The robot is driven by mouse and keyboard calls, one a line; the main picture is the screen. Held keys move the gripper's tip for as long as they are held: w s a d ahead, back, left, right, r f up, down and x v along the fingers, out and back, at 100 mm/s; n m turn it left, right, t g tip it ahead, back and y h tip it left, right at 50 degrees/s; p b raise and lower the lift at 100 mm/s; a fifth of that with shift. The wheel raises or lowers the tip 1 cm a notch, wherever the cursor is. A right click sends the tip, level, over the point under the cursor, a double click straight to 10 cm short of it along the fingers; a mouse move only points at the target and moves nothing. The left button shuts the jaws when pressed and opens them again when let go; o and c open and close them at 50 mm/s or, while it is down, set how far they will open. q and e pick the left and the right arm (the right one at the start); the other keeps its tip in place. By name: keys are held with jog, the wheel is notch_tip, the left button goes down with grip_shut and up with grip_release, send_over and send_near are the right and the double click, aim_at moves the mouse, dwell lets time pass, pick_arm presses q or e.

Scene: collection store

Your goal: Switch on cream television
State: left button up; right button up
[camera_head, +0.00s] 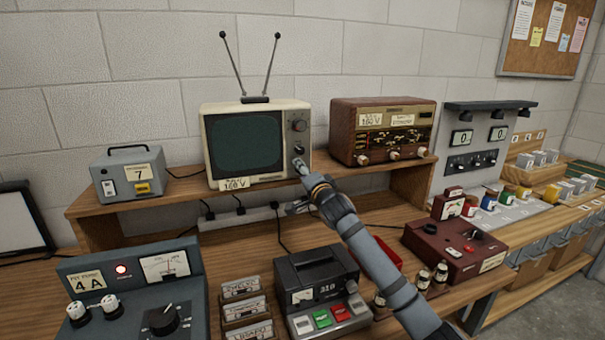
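The cream television (244,143) stands on the wooden shelf, left of the brown radio. Its screen is dark green and shows no picture. It has two antennas on top and a label at its lower front. A knob (299,125) sits high on its right-hand panel and a dark control (298,149) lies below it. My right gripper (299,164) reaches up from the lower right, its tip at the lower part of that panel and covering part of it. I cannot tell whether it touches or how its fingers stand. My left gripper is out of view.
A brown radio (382,113) stands right of the television and a grey box (131,172) left of it on the shelf (90,205). Below are a power supply (135,290), a meter (318,285), a dark red device (455,245) and small bottles.

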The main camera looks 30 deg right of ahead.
jog(key=v, duration=0.7)
jog(key=shift+s, duration=0.25)
dwell(0.3)
